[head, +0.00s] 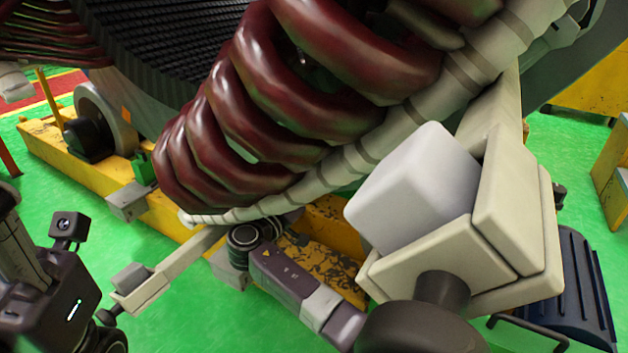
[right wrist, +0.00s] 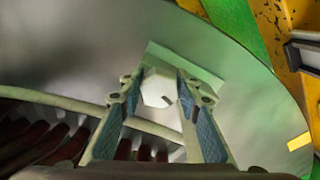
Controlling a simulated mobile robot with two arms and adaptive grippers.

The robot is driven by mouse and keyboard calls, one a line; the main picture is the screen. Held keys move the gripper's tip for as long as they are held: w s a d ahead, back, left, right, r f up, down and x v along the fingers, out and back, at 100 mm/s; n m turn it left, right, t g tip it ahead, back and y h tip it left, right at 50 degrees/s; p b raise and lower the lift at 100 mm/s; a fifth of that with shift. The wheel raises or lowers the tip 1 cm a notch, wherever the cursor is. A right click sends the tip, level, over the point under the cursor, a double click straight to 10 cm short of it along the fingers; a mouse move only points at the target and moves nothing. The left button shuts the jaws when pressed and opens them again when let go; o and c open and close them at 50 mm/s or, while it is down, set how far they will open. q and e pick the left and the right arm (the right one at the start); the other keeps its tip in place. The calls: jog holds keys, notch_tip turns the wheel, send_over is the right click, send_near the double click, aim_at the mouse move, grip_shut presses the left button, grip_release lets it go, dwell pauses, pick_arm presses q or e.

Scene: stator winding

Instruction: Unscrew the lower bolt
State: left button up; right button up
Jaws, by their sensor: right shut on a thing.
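In the right wrist view a pale hexagonal bolt (right wrist: 158,88) stands out from a beige plate. My right gripper (right wrist: 157,92), with blue pads on its fingers, is shut on this bolt, one finger on each side. In the head view I cannot make out the right gripper's fingers or the bolt. My left wrist, with a small camera on top, shows at the lower left of the head view. The left fingers cannot be made out there.
Dark red coils (head: 290,95) and a pale segmented ring (head: 440,95) fill the upper head view. A large beige bracket (head: 520,210) with a white block is close at the right, a smaller bracket (head: 140,290) at the lower left. The yellow base (head: 60,150) stands on green floor.

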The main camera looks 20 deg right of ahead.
jog(key=shift+a, duration=0.1)
jog(key=o, duration=1.2)
jog(key=v, duration=1.2)
